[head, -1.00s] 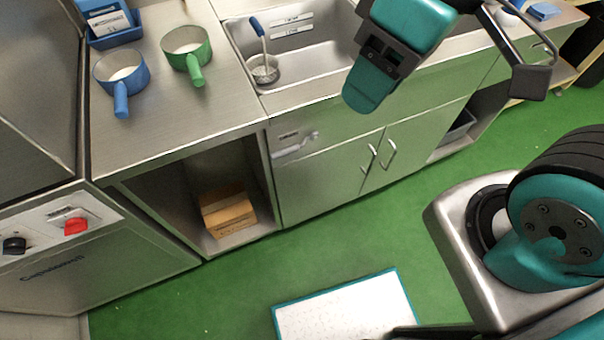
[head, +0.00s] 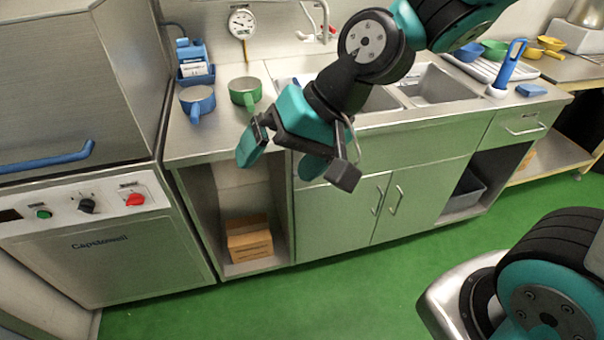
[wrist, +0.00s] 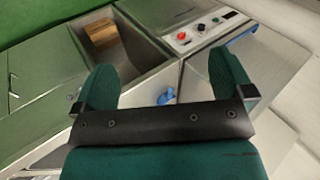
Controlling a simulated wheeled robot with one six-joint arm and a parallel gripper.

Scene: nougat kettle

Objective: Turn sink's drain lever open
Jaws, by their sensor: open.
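My gripper (head: 282,158) is open and empty, in front of the counter's front edge at the left end of the sink. Its two teal fingers also show spread apart in the wrist view (wrist: 165,80). The sink (head: 440,86) has two basins, and my arm covers much of the left one. The drain lever is not visible now; my gripper covers the stretch of front panel where a small grey lever showed a second ago. I cannot tell how the lever is turned or whether the gripper touches anything.
A green pan (head: 245,92) and a blue pan (head: 197,101) stand on the counter left of the sink. A cardboard box (head: 249,240) sits in the open bay below. Cabinet doors (head: 345,215) with bar handles are right of it. The green floor (head: 300,300) in front is clear.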

